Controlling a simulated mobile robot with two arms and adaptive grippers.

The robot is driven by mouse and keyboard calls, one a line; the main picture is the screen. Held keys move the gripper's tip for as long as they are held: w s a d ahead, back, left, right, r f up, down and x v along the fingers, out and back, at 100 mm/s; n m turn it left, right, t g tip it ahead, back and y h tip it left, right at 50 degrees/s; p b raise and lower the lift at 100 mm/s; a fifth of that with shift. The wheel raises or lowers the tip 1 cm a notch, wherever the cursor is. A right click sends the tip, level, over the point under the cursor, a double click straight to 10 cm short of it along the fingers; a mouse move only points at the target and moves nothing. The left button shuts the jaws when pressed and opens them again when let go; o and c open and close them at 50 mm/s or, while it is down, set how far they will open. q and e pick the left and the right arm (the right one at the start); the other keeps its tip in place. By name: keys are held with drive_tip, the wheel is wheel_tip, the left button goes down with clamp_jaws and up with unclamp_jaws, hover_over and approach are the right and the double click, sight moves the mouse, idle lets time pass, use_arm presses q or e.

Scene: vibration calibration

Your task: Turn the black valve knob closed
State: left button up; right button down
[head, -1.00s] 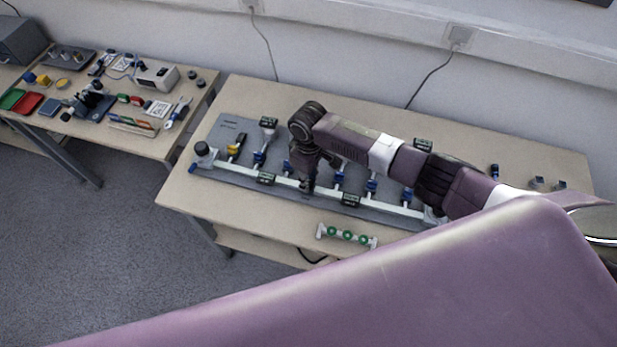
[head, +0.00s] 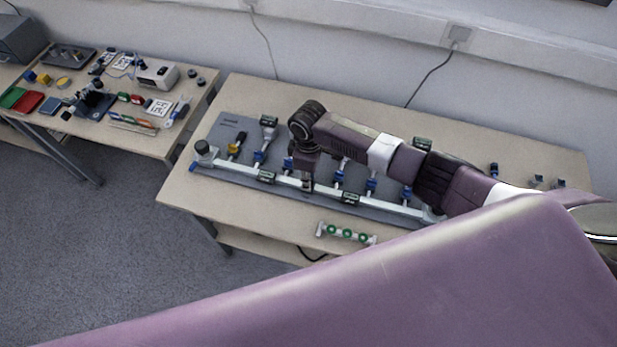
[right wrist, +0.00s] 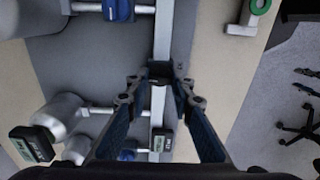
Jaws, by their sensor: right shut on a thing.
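A white pipe (head: 230,166) with several valves and gauges runs along a grey board (head: 229,126) on the table. My right gripper (head: 307,185) points down at the middle of this pipe. In the right wrist view my right gripper (right wrist: 160,82) has its fingertips closed around a small dark knob (right wrist: 160,68) on the pipe. The fingers hide most of the knob, so its turn angle cannot be told. My left gripper is in neither view.
Small gauges (head: 267,178) and blue valves stand close on both sides of the gripper. A white rack with green rings (head: 347,234) lies near the table's front edge. A second table (head: 150,146) with many small parts stands at the left.

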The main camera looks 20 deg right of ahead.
drive_tip(key=c, duration=1.7)
unclamp_jaws()
drive_tip(key=shift+o, duration=0.2)
wheel_tip(320, 180, up, 12)
